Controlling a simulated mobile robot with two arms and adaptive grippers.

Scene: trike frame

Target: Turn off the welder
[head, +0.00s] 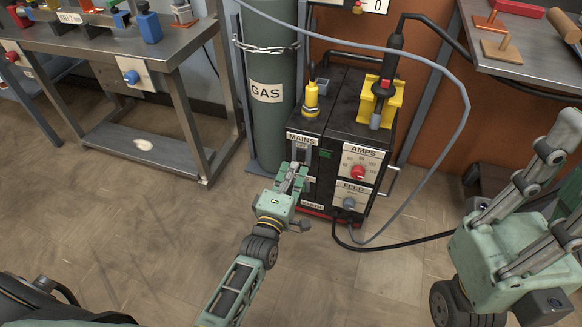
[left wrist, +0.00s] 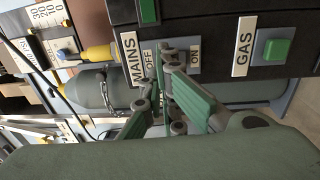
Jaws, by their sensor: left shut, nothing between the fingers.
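The welder (head: 345,135) is a dark box beside the gas cylinder, with AMPS and FEED panels on its front. Its MAINS panel (head: 303,148) also shows in the left wrist view (left wrist: 131,62), with an OFF label (left wrist: 148,58) and an ON label (left wrist: 195,60). My left gripper (head: 293,172) is shut and empty in front of this panel. In the left wrist view its fingertips (left wrist: 166,58) lie between OFF and ON and hide the switch there. I cannot tell whether they touch it. My right gripper (head: 558,185) is at the right edge, partly cut off, away from the welder.
A green button (left wrist: 275,51) sits by a GAS label. A chained gas cylinder (head: 268,125) stands left of the welder. A grey hose (head: 462,110) loops down on the right. Workbenches stand at left (head: 95,45) and right (head: 515,70).

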